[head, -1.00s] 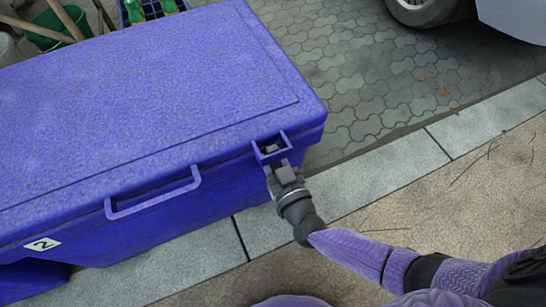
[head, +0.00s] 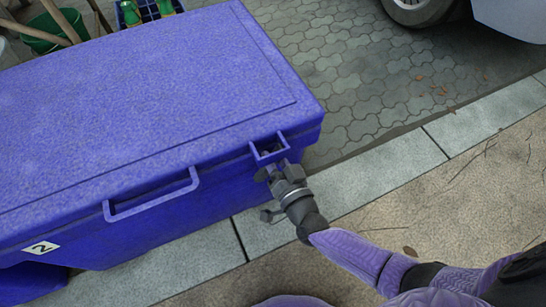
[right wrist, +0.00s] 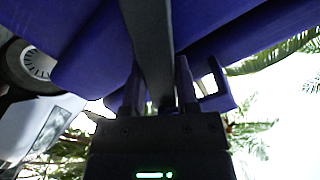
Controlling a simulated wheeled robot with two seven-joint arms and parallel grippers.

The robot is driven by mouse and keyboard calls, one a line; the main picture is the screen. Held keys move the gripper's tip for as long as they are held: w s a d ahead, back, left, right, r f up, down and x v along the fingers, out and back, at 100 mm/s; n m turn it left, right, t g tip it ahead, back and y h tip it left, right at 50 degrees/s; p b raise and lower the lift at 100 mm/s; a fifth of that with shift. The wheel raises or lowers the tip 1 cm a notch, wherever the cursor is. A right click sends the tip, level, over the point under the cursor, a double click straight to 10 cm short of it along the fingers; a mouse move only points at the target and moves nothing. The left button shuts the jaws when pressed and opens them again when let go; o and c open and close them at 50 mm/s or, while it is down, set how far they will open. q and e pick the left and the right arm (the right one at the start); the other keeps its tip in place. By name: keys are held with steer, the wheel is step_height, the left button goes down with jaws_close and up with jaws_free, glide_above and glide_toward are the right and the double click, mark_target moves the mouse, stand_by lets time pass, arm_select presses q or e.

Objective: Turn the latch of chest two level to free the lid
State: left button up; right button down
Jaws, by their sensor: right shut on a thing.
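Chest two (head: 130,110) is the large blue chest with a closed lid and a "2" label (head: 41,248) on its front. A blue loop (head: 269,149) juts from the lid's front edge near the right corner. My right gripper (head: 277,172) is just below this loop at the chest's front. In the right wrist view, the right gripper (right wrist: 158,100) is shut on the dark grey bar of the latch (right wrist: 150,45). In the head view the gripper mostly hides the latch, so its exact angle is unclear. My left gripper is out of view.
A blue handle (head: 153,194) sticks out from the lid's front. A green bucket (head: 55,28) and a crate with bottles (head: 150,12) stand behind the chest. A car (head: 420,8) is at the top right. The paving to the right is clear.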

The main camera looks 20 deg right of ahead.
steer(key=m, duration=0.3)
steer(key=shift+d+f+m, duration=0.25)
steer(key=shift+m, duration=0.05)
steer(key=m, duration=0.2)
steer(key=shift+d+f+m, duration=0.1)
steer(key=shift+f+m, duration=0.1)
steer(key=shift+m, duration=0.2)
steer(key=shift+d+f+m, duration=0.1)
steer(key=shift+f+m, duration=0.05)
steer(key=shift+m, duration=1.05)
steer(key=shift+f+m, duration=0.25)
steer(key=shift+m, duration=1.15)
steer(key=shift+c, duration=1.9)
jaws_free()
steer(key=shift+s, duration=0.1)
